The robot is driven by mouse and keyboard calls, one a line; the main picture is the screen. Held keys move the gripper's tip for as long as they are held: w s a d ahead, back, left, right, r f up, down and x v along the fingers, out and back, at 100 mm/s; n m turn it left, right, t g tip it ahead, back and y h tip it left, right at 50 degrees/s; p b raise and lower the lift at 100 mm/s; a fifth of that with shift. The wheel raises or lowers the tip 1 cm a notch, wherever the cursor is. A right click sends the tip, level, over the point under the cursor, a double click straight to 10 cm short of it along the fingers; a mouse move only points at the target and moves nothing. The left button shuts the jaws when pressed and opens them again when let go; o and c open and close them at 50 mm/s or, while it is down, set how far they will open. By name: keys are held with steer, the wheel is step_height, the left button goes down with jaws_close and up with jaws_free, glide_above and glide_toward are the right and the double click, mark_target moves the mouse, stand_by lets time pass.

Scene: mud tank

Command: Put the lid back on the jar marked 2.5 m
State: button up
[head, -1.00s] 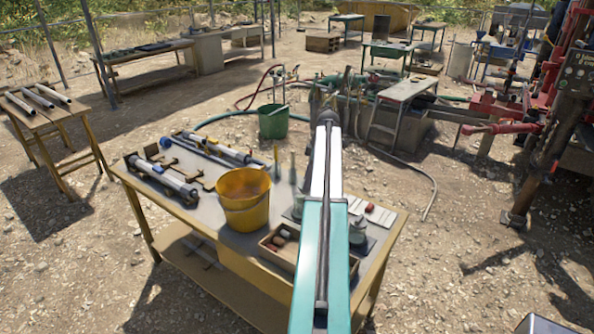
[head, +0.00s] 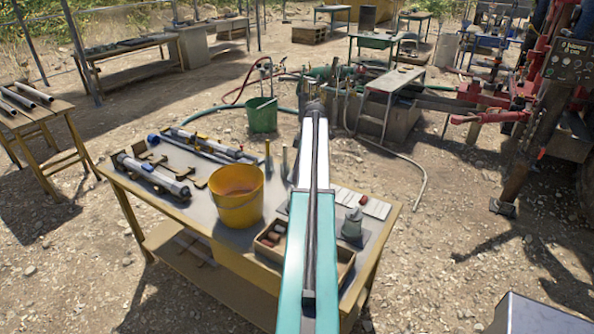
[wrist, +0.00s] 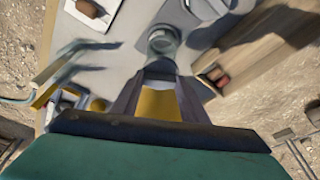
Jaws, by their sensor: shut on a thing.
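In the wrist view a grey jar (wrist: 163,40) stands on the bench just beyond my fingertips. A second pale jar (wrist: 205,8) is partly in view on a dark mat. One grey-green jar also shows in the head view (head: 352,226), right of my arm. No depth marking is legible on either jar. My gripper (wrist: 160,82) is shut on a small grey piece (wrist: 160,71), seemingly the lid, partly hidden between its dark fingers. I cannot tell whether this piece touches the jar. In the head view my arm hides the gripper.
A yellow bucket (head: 237,197) stands on the bench (head: 205,213), left of my arm. An open wooden box (head: 345,262) holds reddish pieces near the front edge. White cards (head: 362,203) lie at the right. Tube tools (head: 152,176) lie at the left.

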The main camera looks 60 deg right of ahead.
steer(key=shift+f+b, duration=1.1)
steer(key=shift+f, duration=1.8)
steer(key=shift+f+b, duration=0.2)
steer(key=shift+b, duration=0.35)
stand_by(0.9)
stand_by(0.4)
steer(key=o, duration=1.1)
steer(key=shift+o, duration=0.4)
steer(key=o, duration=0.4)
steer(key=shift+r, duration=0.15)
